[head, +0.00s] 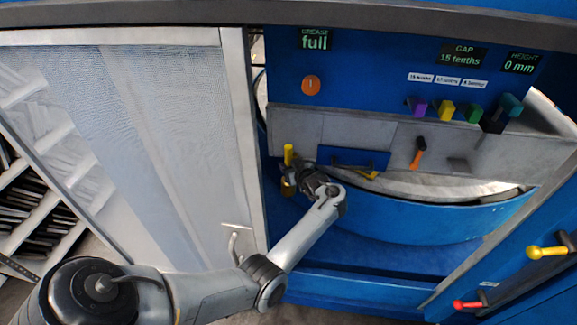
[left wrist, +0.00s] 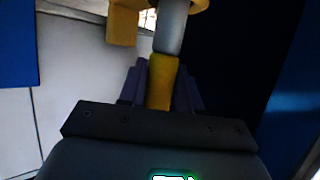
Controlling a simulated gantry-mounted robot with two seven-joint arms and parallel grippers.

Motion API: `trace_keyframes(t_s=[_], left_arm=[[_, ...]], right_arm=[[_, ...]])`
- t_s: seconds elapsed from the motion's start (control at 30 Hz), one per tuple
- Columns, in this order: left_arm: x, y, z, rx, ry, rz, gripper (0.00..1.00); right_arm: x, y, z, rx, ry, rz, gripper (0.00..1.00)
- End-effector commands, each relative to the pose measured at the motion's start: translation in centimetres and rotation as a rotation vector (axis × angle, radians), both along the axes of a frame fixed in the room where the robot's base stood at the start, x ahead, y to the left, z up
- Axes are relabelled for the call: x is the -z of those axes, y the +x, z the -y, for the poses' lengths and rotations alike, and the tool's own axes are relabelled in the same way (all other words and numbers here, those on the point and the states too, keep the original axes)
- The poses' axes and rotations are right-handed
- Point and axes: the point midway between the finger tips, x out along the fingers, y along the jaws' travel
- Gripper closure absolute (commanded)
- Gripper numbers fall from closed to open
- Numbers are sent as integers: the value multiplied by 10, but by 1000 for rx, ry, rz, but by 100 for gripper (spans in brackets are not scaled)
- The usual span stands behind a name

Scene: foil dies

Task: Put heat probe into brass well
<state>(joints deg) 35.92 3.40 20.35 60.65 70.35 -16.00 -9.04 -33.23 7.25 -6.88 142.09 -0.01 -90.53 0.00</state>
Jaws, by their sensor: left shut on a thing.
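The heat probe has a yellow handle (head: 288,153), which stands about upright at the left end of the machine front in the head view. My left gripper (head: 294,174) comes in from the right and is shut on it. In the left wrist view the yellow handle (left wrist: 162,82) is between the dark fingers of the left gripper (left wrist: 160,92), and a grey shaft runs on from it. The shaft meets the brass well (left wrist: 187,5) at the top edge; how deep it sits there I cannot tell. The brass well (head: 287,188) also shows below the handle in the head view. My right gripper is out of view.
A grey ledge (head: 345,128) runs above, with several coloured levers at its right. An orange-handled lever (head: 419,148) and a curved blue drum (head: 430,222) lie to the right. A large pale door panel (head: 190,130) fills the left. A yellow block (left wrist: 122,22) is beside the shaft.

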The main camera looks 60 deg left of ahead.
Motion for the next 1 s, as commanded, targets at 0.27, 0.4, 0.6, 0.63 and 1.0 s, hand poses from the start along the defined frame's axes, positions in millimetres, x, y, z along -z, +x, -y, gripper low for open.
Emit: trace_keyframes(t_s=[0.27,0.4,0.6,0.63,1.0], left_arm=[[8,0,0,0,1,1,100],[11,0,0,0,1,1,100],[16,0,0,0,0,1,100],[17,0,0,0,0,1,100],[26,0,0,0,0,1,100]], right_arm=[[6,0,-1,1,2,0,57],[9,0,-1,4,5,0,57],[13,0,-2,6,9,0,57],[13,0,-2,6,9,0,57],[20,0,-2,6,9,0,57]])
